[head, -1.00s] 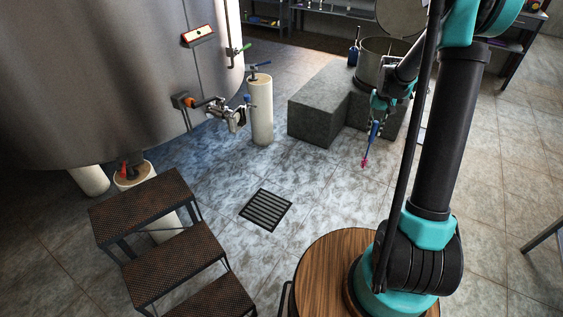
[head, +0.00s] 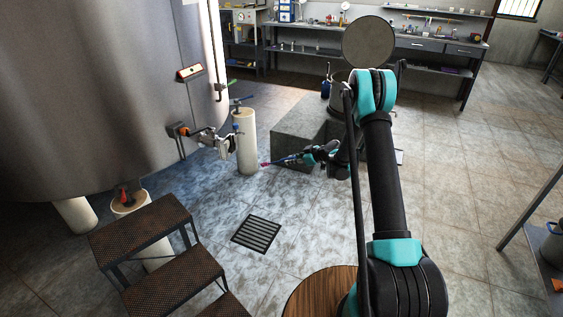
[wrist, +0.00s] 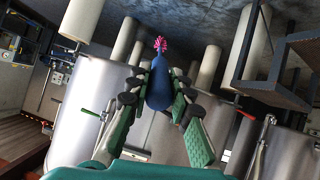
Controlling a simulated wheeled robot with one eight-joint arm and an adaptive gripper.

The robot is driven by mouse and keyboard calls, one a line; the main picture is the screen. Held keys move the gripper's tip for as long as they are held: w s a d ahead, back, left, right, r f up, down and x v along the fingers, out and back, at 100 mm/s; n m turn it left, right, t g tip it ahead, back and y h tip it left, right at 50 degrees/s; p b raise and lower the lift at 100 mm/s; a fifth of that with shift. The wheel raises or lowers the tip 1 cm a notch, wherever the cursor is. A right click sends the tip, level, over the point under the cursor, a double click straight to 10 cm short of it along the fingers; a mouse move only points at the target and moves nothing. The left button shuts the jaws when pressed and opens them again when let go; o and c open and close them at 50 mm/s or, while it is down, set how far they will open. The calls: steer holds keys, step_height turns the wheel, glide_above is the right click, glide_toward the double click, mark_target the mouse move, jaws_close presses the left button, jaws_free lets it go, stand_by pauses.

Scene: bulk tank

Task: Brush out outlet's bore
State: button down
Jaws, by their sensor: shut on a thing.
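The outlet (head: 220,145), a metal valve fitting, sticks out from the lower side of the steel tank (head: 95,90) in the head view. My gripper (head: 312,155) is shut on a brush (head: 288,159) with a blue handle and pink bristles. The brush lies almost level, its bristles pointing left, apart from the outlet and to its right, slightly lower in the picture. In the wrist view, the blue handle (wrist: 158,90) sits between the green fingers, with the pink bristles beyond. The outlet's bore cannot be made out in either view.
A white post (head: 246,140) stands just right of the outlet. A grey stepped block (head: 295,135) is behind my gripper. Dark steps (head: 140,225) stand front left. A floor drain (head: 256,234) lies in clear tiled floor. Workbenches line the back.

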mark_target(282, 160)
steer(key=w+a+y, duration=0.1)
steer(key=a+f+n+y, duration=0.1)
steer(key=a+y, duration=0.1)
steer(key=w+a+f+n+y, duration=0.1)
steer(key=y, duration=0.1)
steer(key=shift+w+a+f+g, duration=0.1)
steer(key=shift+w+a+g, duration=0.1)
steer(key=shift+w+g, duration=0.2)
steer(key=shift+w+a+f+t+y, duration=0.25)
steer(key=shift+a+f+t+y, duration=0.2)
steer(key=shift+y, duration=0.45)
steer(key=shift+d+f, duration=0.1)
steer(key=shift+d, duration=0.05)
steer(key=shift+x, duration=4.15)
